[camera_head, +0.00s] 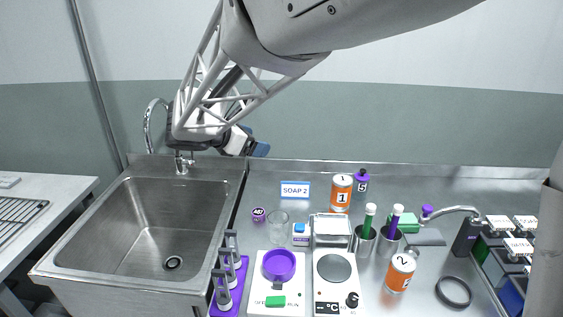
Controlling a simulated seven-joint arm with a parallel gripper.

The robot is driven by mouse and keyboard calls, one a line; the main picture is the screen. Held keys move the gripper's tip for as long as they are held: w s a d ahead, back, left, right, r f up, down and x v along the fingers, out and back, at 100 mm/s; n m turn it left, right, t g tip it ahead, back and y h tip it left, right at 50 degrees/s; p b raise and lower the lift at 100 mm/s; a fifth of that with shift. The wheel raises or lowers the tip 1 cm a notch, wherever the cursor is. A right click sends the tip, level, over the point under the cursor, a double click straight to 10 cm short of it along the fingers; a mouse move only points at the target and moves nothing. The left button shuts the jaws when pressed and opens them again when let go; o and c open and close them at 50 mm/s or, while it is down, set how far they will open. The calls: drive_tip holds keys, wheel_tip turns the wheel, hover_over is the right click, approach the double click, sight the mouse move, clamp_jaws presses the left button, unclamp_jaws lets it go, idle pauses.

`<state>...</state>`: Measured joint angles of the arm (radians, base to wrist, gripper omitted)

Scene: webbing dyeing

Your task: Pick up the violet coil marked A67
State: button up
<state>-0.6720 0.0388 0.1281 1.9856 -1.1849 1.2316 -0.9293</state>
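The violet coil (258,214) is a small violet round piece with a white label on top. The label's text is small but seems to read A67. It sits on the steel counter just right of the sink, left of a clear glass (279,229). My gripper (255,140) is up in the air behind and above the coil, near the back wall. Its two blue-tipped fingers point right and look spread apart, with nothing seen between them. The coil is clear of the gripper.
A steel sink (95,275) lies left. A violet rack (241,270) with grey bottles, a scale with a violet bowl (279,265) and a hotplate (335,268) stand in front. A SOAP 2 sign (295,190) and an orange can (341,192) stand behind. Bare counter surrounds the coil's back.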

drive_tip(key=w+a+f+n+t, duration=0.1)
drive_tip(key=w+a+n+t, duration=0.15)
drive_tip(key=a, duration=0.45)
approach(257, 213)
drive_tip(key=shift+w+d+n+g, duration=0.2)
drive_tip(key=shift+w+n+g, duration=0.05)
drive_tip(key=shift+w, duration=0.25)
drive_tip(key=shift+x, duration=1.25)
drive_tip(key=shift+x, duration=2.65)
